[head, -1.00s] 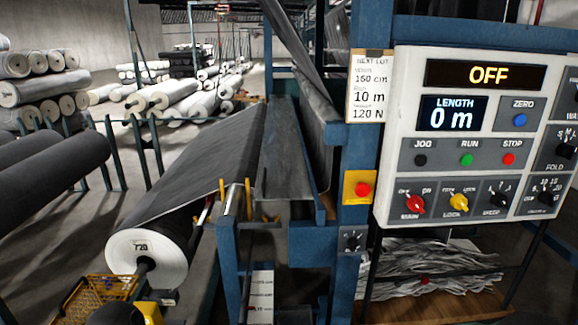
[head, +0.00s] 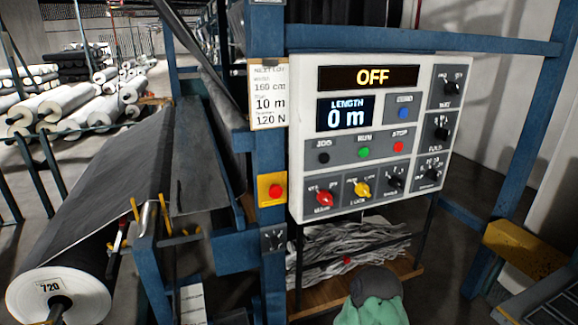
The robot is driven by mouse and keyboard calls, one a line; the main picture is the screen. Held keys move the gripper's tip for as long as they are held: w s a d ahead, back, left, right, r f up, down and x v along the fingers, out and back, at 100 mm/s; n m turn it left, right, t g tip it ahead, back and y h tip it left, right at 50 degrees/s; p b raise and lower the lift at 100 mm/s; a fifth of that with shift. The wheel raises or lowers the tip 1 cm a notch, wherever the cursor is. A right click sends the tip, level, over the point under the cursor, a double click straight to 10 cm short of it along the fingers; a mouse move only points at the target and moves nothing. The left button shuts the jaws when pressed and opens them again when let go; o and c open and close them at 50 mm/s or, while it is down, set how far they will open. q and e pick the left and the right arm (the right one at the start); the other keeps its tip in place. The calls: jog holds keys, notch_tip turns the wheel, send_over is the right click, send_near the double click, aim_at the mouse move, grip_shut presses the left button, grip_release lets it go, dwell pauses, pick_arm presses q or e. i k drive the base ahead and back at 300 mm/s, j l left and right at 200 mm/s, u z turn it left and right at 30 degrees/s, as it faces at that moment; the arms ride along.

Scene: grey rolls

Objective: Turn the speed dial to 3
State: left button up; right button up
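The control panel (head: 299,140) is a white box on a blue post, right of centre in the head view. Its top display (head: 373,77) reads OFF and its length display (head: 346,114) reads 0 m. A small black dial (head: 396,182) sits in the bottom row, right of a red knob (head: 324,197) and a yellow knob (head: 362,189). It seems to be the speed dial, but its label and setting are too blurred to read. Neither gripper is in view, and nothing touches the panel.
More black dials (head: 442,133) line the panel's right side. A red button on a yellow plate (head: 271,190) is on the post. A large fabric roll (head: 60,290) is at lower left. A dark rounded thing over green cloth (head: 372,310) is at the bottom; I cannot tell what it is.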

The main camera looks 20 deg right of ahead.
aim_at(395, 182)
jog(key=z, duration=1.4)
